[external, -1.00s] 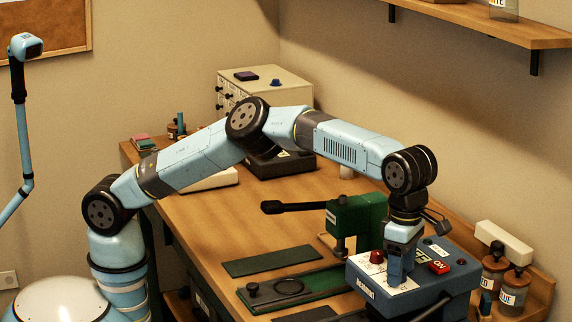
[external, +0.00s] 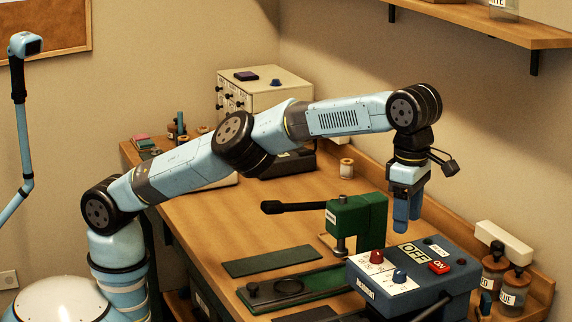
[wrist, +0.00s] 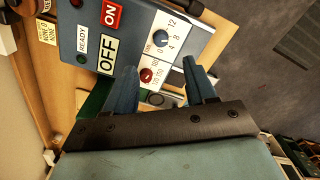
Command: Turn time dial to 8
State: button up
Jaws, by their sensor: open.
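The blue time dial (external: 400,275) sits on the white panel of a blue-grey control box (external: 440,287). In the wrist view the dial (wrist: 160,38) has the numbers 4, 8 and 12 beside it; its pointer is too small to read with certainty. A red knob (external: 376,257) sits next to it on the same panel and also shows in the wrist view (wrist: 147,75). My gripper (external: 405,228) points down, open and empty, above the box and clear of the dial. Its two blue fingers (wrist: 160,66) show apart in the wrist view.
The box also carries a red ON button (external: 439,267) and an OFF sign (external: 413,253). A green press (external: 357,222) with a black lever stands left of the box. Brown bottles (external: 513,286) stand to its right. The air around my gripper is free.

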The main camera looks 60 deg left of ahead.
jog(key=shift+s+a+r, duration=0.1)
jog(key=shift+r, duration=0.7)
jog(key=shift+r, duration=0.1)
